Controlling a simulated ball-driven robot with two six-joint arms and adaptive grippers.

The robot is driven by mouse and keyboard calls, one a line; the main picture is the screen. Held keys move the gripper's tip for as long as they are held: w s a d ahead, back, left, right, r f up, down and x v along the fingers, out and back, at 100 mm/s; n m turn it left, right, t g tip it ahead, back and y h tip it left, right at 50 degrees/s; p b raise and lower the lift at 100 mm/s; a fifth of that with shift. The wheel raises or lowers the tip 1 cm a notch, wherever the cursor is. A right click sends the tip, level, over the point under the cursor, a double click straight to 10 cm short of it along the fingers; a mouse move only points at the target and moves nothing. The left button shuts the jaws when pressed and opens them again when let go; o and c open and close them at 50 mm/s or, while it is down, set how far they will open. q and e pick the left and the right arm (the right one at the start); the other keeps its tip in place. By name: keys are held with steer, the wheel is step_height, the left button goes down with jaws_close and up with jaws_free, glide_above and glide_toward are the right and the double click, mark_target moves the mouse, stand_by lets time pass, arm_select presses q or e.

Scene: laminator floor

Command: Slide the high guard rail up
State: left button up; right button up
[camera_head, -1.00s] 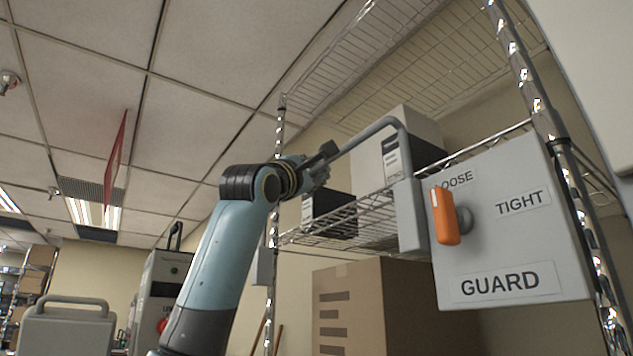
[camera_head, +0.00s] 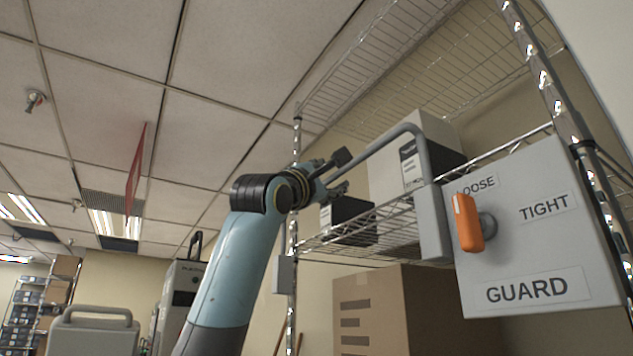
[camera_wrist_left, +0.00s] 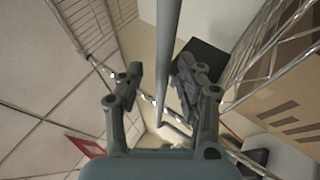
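The guard rail (camera_head: 385,141) is a grey bent tube. Its near end turns down into a grey block (camera_head: 432,222) beside the GUARD box (camera_head: 540,245); its long bar runs back to the left. My left gripper (camera_head: 336,172) is at the bar's far part in the head view. In the left wrist view the bar (camera_wrist_left: 166,50) passes between the fingers of my left gripper (camera_wrist_left: 158,80), which stand apart with gaps visible. The orange knob (camera_head: 467,223) on the box stands near upright, close to the LOOSE label (camera_head: 479,186). My right gripper is not in view.
A wire shelf (camera_head: 390,235) with boxes stands behind the rail, and a large cardboard box (camera_head: 375,310) is below it. A chrome post (camera_head: 292,250) rises beyond my left gripper. Free space lies to the left under the ceiling.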

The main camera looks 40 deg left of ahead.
arm_select(q)
steer(key=v, duration=1)
steer(key=shift+s, duration=0.2)
steer(key=shift+f, duration=0.1)
